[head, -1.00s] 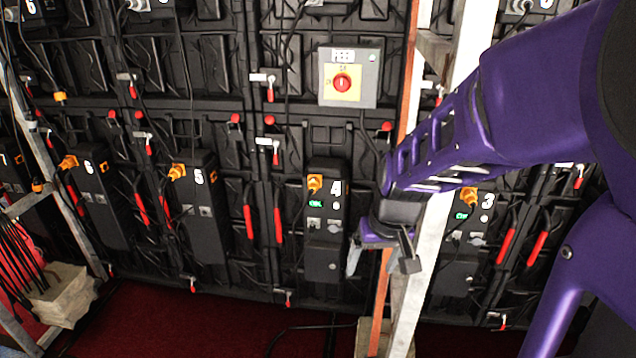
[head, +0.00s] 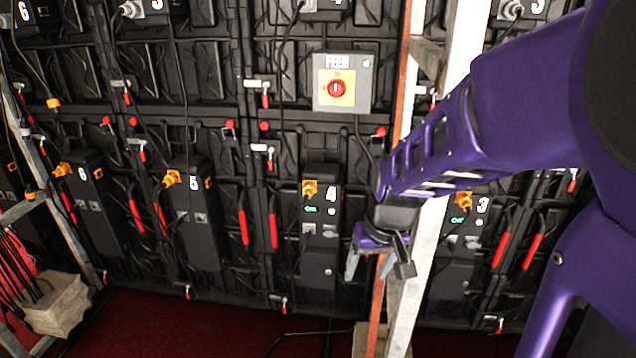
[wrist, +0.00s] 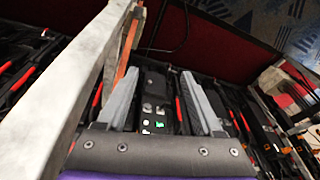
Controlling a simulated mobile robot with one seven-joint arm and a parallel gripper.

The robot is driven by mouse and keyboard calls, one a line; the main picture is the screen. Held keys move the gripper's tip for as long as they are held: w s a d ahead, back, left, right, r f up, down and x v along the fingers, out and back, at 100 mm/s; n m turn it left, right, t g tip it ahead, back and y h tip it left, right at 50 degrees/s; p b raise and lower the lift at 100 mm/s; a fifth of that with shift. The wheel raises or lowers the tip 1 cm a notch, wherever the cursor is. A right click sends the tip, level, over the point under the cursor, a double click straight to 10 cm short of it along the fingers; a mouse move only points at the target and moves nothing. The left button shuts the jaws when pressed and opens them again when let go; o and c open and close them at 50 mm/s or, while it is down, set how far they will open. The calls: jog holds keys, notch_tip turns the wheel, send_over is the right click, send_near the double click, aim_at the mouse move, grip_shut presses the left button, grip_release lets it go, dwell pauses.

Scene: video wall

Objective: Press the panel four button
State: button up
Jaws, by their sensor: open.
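The panel four unit (head: 318,270) is a tall black box marked "4" with an orange plug, a lit green display (head: 311,209) and a small pale round button (head: 331,209) beside the display. My gripper (head: 377,268) is open and empty, to the right of the unit and in front of a white post in the head view. In the wrist view my gripper (wrist: 158,75) has its two grey fingers spread either side of the black unit (wrist: 153,85). The green display (wrist: 159,124) and pale button (wrist: 145,122) show between the finger bases. The fingers appear apart from the unit.
A white post (head: 432,240) and an orange strip stand close by my gripper; the post also crosses the wrist view (wrist: 65,85). Unit three (head: 455,272) is behind the post, unit five (head: 205,240) to the left. A grey box with a red switch (head: 337,88) is above.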

grip_shut()
dwell(1.4)
